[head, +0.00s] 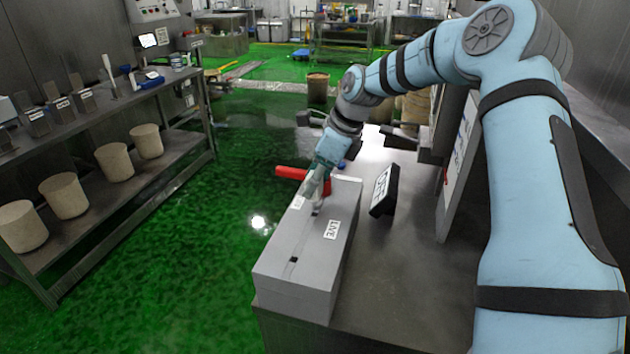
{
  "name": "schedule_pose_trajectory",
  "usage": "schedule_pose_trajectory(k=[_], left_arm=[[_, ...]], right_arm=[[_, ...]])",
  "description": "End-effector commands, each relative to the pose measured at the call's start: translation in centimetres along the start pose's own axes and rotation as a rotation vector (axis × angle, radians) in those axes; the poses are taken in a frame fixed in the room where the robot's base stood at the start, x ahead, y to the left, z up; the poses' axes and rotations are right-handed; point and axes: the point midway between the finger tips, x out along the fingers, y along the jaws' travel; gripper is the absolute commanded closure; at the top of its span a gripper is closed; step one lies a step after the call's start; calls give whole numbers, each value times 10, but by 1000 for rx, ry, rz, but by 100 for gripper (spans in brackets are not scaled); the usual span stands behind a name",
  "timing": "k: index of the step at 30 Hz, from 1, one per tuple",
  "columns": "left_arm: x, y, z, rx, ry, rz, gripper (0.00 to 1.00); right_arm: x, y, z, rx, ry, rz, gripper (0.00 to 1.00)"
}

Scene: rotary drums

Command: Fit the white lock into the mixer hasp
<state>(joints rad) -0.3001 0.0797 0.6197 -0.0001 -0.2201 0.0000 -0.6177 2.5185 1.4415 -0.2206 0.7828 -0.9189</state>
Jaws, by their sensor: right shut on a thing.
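My right gripper (316,190) reaches down over the far part of a long grey box (300,272) on the steel bench. It is shut on a small pale thing at its fingertips, which looks to be the white lock; the fingers hide most of it. A red handle (288,172) sticks out to the left at the box's far end, close beside the fingers. A dark slot shows on the box top just below the fingertips, and another nearer me. I cannot make out the hasp clearly, nor whether the lock touches it. My left gripper is not in view.
A dark-framed sign (384,190) stands right of the box, and a tall panel (459,165) behind it. A small blue thing (343,165) lies beyond the box. A shelf rack (120,188) with several beige tubs stands at the left. The green floor between is clear.

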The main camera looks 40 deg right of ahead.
Motion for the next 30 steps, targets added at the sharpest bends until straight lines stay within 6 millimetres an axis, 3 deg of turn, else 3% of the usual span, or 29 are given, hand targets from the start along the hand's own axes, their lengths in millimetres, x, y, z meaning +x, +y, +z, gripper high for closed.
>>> schedule_pose_trajectory(k=[30], left_arm=[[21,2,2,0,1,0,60]], right_arm=[[21,0,-9,0,0,0,94]])
